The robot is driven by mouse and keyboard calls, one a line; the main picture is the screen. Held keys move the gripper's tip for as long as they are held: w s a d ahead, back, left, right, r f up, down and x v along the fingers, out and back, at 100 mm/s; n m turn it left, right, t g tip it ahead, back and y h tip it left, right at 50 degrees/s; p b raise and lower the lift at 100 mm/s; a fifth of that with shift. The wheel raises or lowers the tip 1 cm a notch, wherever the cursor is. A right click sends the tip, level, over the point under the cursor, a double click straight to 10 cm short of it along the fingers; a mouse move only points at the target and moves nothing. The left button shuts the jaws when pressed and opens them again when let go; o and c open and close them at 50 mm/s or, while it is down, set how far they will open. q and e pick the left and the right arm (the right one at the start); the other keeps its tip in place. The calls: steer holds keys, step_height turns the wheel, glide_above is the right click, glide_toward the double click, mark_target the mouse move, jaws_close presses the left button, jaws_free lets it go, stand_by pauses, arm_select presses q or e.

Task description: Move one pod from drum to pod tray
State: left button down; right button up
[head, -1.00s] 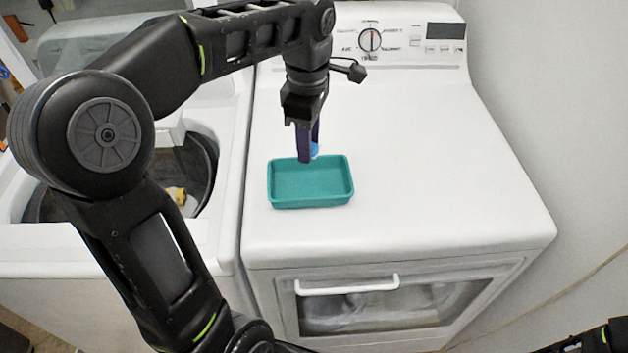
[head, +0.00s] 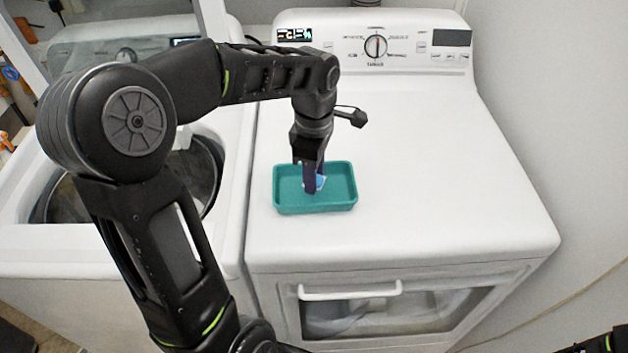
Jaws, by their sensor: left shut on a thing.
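My left gripper (head: 313,182) points down inside the teal pod tray (head: 315,206), low near its middle. It is shut on a small blue and white pod (head: 321,182), which is partly hidden by the fingers. I cannot tell whether the pod touches the tray floor. The tray sits on the white dryer's top, toward its left side. The washer drum (head: 198,180) is open at the left, and my left arm hides part of it. My right arm shows only at the bottom right corner, and its gripper is out of view.
The white dryer (head: 430,190) has a wide clear top to the right of the tray. Its control panel (head: 400,45) rises at the back. The white washer (head: 60,250) stands at the left, with a narrow gap between the machines.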

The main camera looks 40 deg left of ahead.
arm_select(q)
steer(key=shift+f, duration=1.25)
steer(key=shift+f, duration=0.1)
steer(key=c, duration=1)
jaws_free()
steer(key=shift+o, duration=0.2)
step_height(320, 180, up, 12)
steer(key=shift+b, duration=0.35)
